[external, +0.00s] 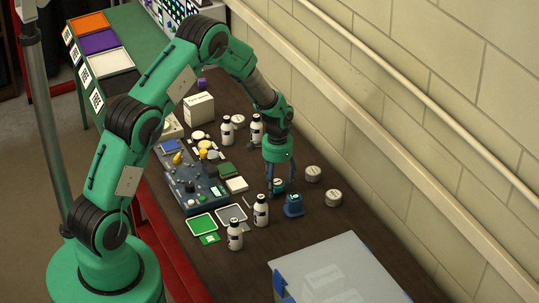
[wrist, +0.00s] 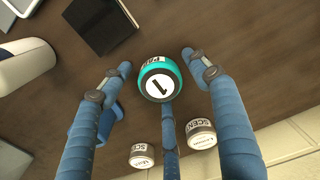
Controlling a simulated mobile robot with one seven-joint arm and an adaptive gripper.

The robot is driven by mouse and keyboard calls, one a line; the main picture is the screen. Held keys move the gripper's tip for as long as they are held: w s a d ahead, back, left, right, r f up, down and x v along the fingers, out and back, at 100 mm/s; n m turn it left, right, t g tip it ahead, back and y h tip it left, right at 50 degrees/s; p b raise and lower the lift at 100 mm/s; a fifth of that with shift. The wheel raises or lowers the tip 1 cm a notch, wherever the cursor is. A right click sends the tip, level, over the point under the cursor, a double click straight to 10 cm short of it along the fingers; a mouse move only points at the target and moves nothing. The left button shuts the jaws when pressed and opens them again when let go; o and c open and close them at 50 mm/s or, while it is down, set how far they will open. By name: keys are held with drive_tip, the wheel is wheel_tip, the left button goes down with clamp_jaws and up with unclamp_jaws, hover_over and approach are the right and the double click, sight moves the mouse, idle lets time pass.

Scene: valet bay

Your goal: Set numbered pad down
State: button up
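The numbered pad (wrist: 160,84) is a small round piece with a teal rim and a white top marked 1. In the wrist view it lies between the fingers of my gripper (wrist: 157,64). The two side fingers stand spread, with a gap visible on each side of the pad. A third finger reaches up to its lower edge, and I cannot tell if it touches. In the external view my gripper (external: 280,191) points down over the dark table with the pad (external: 278,185) low between its fingers. The pad's underside is hidden, so I cannot tell its exact height.
Two scent tins (external: 313,174) (external: 333,198) stand right of my gripper. A blue item (external: 293,206) is close in front. White bottles (external: 261,211) (external: 235,234) stand nearer the camera. A clear-lidded bin (external: 340,275) fills the front. A wall (external: 430,110) runs along the right.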

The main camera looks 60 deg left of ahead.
drive_tip(key=shift+r, duration=0.15)
wheel_tip(320, 180, up, 12)
idle(0.8)
idle(0.6)
wheel_tip(320, 180, up, 14)
drive_tip(key=t, duration=0.1)
hover_over(277, 182)
drive_tip(key=s+d, duration=0.3)
drive_tip(key=d, duration=0.5)
drive_tip(key=s+d+r+t, duration=0.1)
drive_tip(key=s+d+r, duration=0.3)
drive_tip(key=r, duration=0.3)
drive_tip(key=s+d+r+t, duration=0.1)
drive_tip(key=s+d+r, duration=0.3)
drive_tip(key=d+r, duration=0.15)
drive_tip(key=s+d+r+t, duration=0.1)
drive_tip(key=s+d+r, duration=0.2)
drive_tip(key=s, duration=0.5)
drive_tip(key=s+d+r+m, duration=0.1)
drive_tip(key=s+d+r, duration=0.2)
drive_tip(key=s, duration=0.6)
drive_tip(key=s+d+r+t, duration=0.1)
drive_tip(key=s+d+r, duration=0.2)
drive_tip(key=s+d, duration=0.3)
drive_tip(key=s, duration=0.3)
drive_tip(key=shift+d+r+m+t, duration=0.3)
drive_tip(key=shift+m, duration=0.1)
